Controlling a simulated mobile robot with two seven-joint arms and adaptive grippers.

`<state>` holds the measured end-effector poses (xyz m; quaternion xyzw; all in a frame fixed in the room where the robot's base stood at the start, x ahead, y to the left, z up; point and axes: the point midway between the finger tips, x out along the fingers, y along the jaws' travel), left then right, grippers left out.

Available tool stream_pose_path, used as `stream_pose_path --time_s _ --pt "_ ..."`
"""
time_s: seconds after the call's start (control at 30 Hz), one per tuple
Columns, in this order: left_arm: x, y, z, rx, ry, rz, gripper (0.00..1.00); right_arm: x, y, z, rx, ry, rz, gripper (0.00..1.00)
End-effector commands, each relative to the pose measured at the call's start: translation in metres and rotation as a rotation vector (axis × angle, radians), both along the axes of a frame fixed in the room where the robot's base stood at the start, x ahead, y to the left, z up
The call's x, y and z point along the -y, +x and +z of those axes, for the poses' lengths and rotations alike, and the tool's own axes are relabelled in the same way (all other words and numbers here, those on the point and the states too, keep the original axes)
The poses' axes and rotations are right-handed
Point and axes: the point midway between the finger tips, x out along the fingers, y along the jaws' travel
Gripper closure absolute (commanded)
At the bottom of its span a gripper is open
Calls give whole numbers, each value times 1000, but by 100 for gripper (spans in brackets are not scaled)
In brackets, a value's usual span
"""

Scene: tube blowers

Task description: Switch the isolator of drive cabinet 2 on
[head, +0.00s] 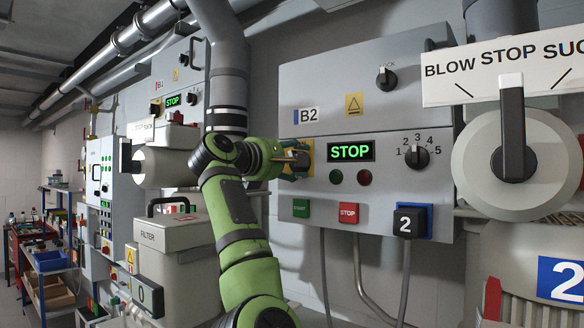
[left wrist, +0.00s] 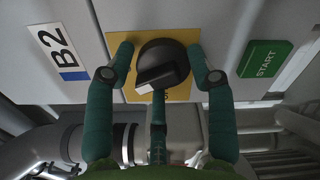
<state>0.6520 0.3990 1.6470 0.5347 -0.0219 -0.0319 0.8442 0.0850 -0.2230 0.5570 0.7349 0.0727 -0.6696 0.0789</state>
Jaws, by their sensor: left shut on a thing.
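Drive cabinet 2 (head: 300,85), labelled B2, hangs on the wall in the middle of the head view. Its isolator is a black rotary knob (left wrist: 162,66) on a yellow plate (left wrist: 184,95); in the head view my gripper mostly hides the knob, and an edge of the plate (head: 307,150) shows. The knob's grip bar lies slightly tilted across the left wrist view. My right gripper is not in view.
Beside the isolator are a display (head: 351,151) reading STOP, a selector dial (head: 416,157), a green START button (head: 301,208) and a red STOP button (head: 348,213). A blower lever (head: 512,130) stands at the right. A filter box (head: 170,240) stands left of my arm.

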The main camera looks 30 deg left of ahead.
Motion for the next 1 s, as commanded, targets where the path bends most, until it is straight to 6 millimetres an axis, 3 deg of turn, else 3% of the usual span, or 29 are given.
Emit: stream_pose_path --time_s 0.5,1.0 --pt "2 1 -4 25 369 -4 78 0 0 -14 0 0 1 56" --pt "3 2 -6 27 457 -7 78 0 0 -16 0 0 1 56"
